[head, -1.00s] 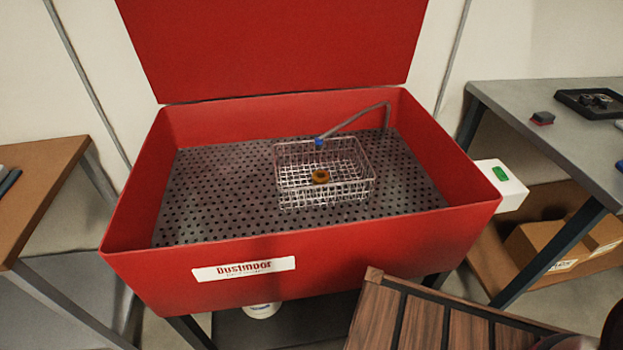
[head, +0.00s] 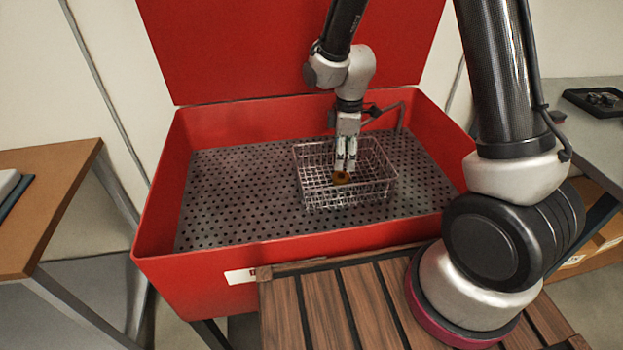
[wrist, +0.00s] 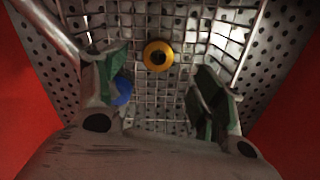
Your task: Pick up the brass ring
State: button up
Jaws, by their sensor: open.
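The brass ring (head: 342,178) lies in the wire basket (head: 378,192), on its mesh floor. In the wrist view the ring (wrist: 158,55) is golden with a dark centre hole, just beyond and between my fingertips. My gripper (head: 345,165) points down into the basket, right above the ring in the head view. In the wrist view my gripper (wrist: 160,85) has its two green-padded fingers apart with nothing between them. I cannot tell the exact height of the fingertips over the ring.
The basket stands on the perforated floor (head: 240,190) of a red washer tub (head: 200,270) with a raised lid (head: 270,50). A blue nozzle tip (wrist: 122,92) shows beside the left finger. Brown table (head: 50,190) at left; grey table with black tray (head: 595,102) at right.

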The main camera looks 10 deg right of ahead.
aim_at(341, 176)
notch_tip(341, 176, down, 8)
jog(key=shift+w+a+r, duration=0.1)
jog(key=shift+w+a, duration=0.05)
dwell(0.3)
jog(key=c, duration=1.4)
